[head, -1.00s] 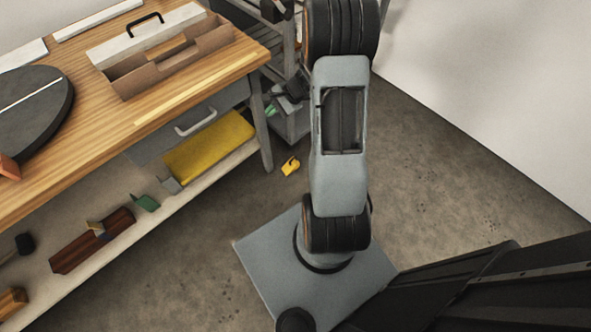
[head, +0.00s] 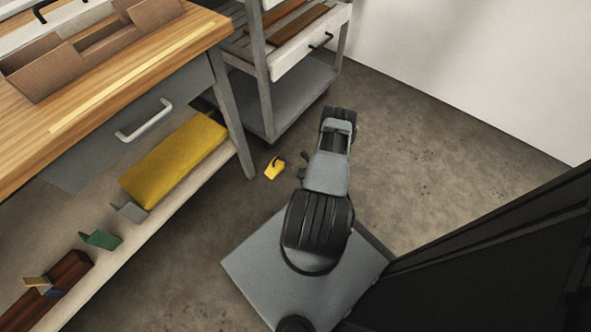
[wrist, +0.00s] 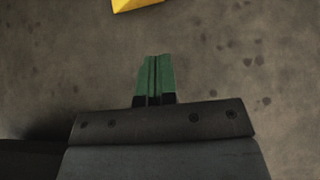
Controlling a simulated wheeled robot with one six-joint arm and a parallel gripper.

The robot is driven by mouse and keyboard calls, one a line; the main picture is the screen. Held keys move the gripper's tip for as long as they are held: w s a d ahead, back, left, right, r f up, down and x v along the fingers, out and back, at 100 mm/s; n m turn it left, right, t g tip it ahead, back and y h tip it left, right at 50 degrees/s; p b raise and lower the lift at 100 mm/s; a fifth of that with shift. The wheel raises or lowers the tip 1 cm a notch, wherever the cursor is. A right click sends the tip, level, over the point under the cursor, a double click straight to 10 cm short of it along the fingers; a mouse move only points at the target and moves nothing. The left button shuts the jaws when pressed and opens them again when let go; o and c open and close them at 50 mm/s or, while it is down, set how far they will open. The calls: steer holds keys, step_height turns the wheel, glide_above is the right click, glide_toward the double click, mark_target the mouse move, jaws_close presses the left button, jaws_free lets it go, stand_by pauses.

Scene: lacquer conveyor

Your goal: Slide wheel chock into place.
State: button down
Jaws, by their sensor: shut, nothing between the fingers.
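The wheel chock (head: 275,168) is a small yellow block with a dark strap or handle on top. It lies on the floor just right of the workbench's front leg, near a grey wheeled cart (head: 300,98). Its edge also shows at the top of the wrist view (wrist: 136,4). My gripper (wrist: 154,60) has green fingers that are closed together with nothing between them. It is low over the floor, apart from the chock, which lies beyond the fingertips. In the head view my gripper (head: 302,174) is small and partly hidden by my arm, to the right of the chock.
A wooden workbench (head: 190,45) with a drawer stands at the left. Its lower shelf holds a yellow cushion-like block (head: 175,160), a green piece (head: 101,240) and a dark red wooden block (head: 70,270). A pale wall (head: 480,70) closes the right side. The floor right of my arm is clear.

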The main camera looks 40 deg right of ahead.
mark_target(283, 166)
steer(key=b+x, duration=0.1)
steer(key=x, duration=0.1)
steer(key=b+x, duration=0.1)
steer(key=x, duration=0.2)
steer(key=b+x, duration=0.2)
steer(key=x, duration=0.1)
steer(key=shift+a+f, duration=0.25)
steer(key=shift+a, duration=0.1)
steer(key=w+b, duration=0.1)
steer(key=w, duration=0.2)
steer(key=shift+f, duration=0.1)
steer(key=shift+w+b, duration=0.35)
steer(key=shift+w, duration=0.45)
